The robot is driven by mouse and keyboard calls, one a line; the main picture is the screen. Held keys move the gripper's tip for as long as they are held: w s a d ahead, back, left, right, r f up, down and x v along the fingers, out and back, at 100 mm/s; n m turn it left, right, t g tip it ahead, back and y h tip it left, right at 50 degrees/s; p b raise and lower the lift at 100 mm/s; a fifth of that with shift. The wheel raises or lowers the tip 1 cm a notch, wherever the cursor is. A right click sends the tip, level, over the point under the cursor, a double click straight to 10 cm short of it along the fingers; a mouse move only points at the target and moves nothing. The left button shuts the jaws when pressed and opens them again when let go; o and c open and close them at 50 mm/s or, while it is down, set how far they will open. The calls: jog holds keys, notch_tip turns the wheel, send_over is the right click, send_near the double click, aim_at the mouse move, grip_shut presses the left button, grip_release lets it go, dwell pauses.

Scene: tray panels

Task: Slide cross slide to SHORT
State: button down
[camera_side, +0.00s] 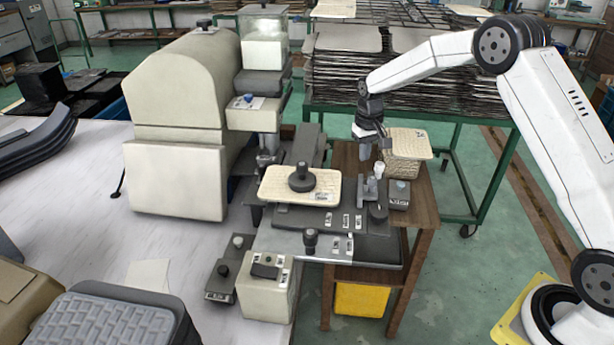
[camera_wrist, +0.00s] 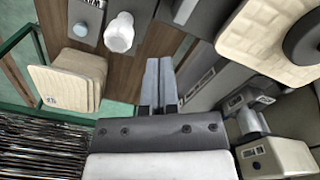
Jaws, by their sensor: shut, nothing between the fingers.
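My gripper (camera_side: 365,152) points down above the back right of the machine bed, its fingers shut and empty. The closed fingers also show in the wrist view (camera_wrist: 159,80). A white knob (camera_side: 379,170) on a grey post stands just right of and below the fingertips, apart from them. The knob shows up and left of the fingers in the wrist view (camera_wrist: 120,32). A cream plate with a black round knob (camera_side: 301,177) lies across the dark bed (camera_side: 345,217). A black knob (camera_side: 310,238) stands on the front grey plate. Small labels are unreadable; I cannot tell which part is the cross slide.
A tall cream machine housing (camera_side: 185,110) stands left of the bed. A lidded woven box (camera_side: 405,145) sits on the wooden stand behind the gripper. A small block with a blue button (camera_side: 399,193) is right of the white knob. Tray racks stand behind.

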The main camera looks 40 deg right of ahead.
notch_tip(320, 180, up, 3)
jog(key=shift+f, duration=0.15)
dwell(0.5)
jog(key=s+a+n+t, duration=0.1)
jog(key=s+a, duration=0.4)
jog(key=s, duration=0.7)
jog(key=s+a+n+t, duration=0.1)
jog(key=s+a, duration=0.5)
jog(key=s, duration=0.7)
jog(key=shift+s+r+n+t, duration=0.2)
jog(key=shift+s+n+t, duration=0.1)
jog(key=shift+n, duration=0.2)
